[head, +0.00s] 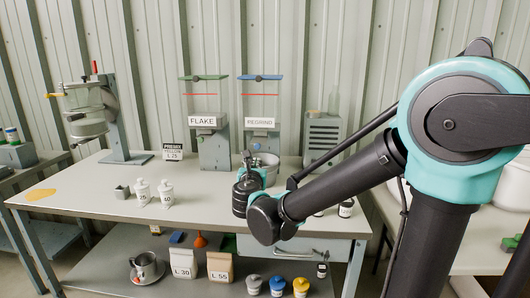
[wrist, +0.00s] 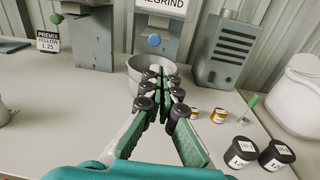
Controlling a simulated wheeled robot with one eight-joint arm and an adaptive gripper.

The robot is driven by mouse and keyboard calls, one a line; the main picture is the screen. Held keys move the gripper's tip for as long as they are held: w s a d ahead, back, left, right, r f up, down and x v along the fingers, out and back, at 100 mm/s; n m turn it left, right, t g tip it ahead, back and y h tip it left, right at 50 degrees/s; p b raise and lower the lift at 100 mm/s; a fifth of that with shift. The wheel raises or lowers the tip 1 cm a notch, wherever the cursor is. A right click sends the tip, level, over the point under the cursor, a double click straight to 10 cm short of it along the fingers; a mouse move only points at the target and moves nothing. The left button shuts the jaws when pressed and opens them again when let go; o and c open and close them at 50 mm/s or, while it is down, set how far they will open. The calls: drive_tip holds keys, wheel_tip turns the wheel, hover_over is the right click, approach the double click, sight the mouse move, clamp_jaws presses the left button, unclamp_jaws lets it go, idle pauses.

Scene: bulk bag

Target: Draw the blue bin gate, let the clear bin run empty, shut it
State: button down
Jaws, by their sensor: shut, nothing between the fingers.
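The clear bin (head: 260,106) with the blue lid (head: 262,77) and the "REGRIND" label stands on a grey stand at the back of the bench. Its walls look see-through with a red line near the top; I cannot tell what is inside. In the wrist view a round blue gate knob (wrist: 154,40) shows on the front of its stand. A grey metal pot (wrist: 137,66) stands below the knob, partly behind my fingers. My gripper (wrist: 164,76) is shut and empty, in front of the pot. In the head view my gripper (head: 248,160) is partly hidden by its own wrist.
The green-lidded "FLAKE" bin (head: 203,104) stands just left. A grey louvred box (wrist: 222,55) is to the right. White bottles (head: 166,194) stand left; the bench between is mostly clear.

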approach(258, 146)
drive_tip(key=shift+n, duration=0.4)
drive_tip(key=w, duration=0.6)
drive_tip(key=shift+w+a+f, duration=0.1)
drive_tip(key=shift+w+f, duration=0.25)
drive_tip(key=shift+w, duration=0.05)
drive_tip(key=shift+w+r, duration=0.1)
drive_tip(key=shift+w, duration=3.05)
